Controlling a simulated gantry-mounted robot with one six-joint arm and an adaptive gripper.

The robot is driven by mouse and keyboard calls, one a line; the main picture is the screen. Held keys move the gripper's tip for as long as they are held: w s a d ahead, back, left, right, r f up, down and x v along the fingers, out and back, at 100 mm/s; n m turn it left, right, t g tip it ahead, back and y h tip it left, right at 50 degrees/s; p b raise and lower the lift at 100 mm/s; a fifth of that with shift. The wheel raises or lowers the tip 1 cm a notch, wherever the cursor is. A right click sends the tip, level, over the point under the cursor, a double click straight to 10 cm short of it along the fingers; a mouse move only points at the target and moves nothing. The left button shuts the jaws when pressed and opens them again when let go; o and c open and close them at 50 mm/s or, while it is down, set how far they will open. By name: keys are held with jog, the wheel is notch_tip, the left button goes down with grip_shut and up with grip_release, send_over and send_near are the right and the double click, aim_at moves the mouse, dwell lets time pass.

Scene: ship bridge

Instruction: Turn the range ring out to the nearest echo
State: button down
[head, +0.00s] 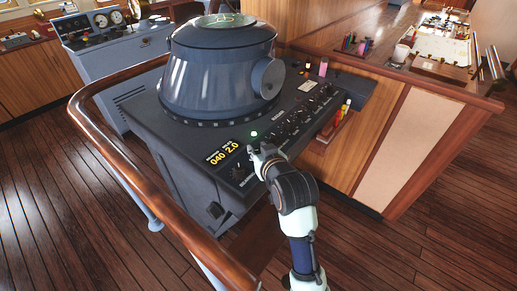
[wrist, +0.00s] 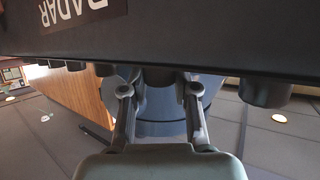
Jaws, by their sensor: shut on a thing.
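The dark blue radar console has a round housing (head: 220,75) with a greenish radar screen (head: 224,20) on top, seen at a slant; its ring and echoes are too small to make out. A yellow display (head: 222,153) on the panel reads 040 and 2.0. My gripper (head: 259,154) is at the panel's front row, just right of the display. In the wrist view my gripper (wrist: 158,95) has its two fingers either side of a dark knob (wrist: 158,76) and is shut on it. The knob is mostly hidden in the head view.
Another knob (head: 238,173) sits left of my gripper, and a row of knobs (head: 300,118) runs to the right. A green light (head: 254,133) glows close by. A wooden handrail (head: 130,165) curves around the console's left. Pens and markers (head: 336,120) stand at the right edge.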

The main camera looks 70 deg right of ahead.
jog(key=c, duration=0.9)
grip_release()
jog(key=shift+o, duration=0.2)
jog(key=v, duration=1.2)
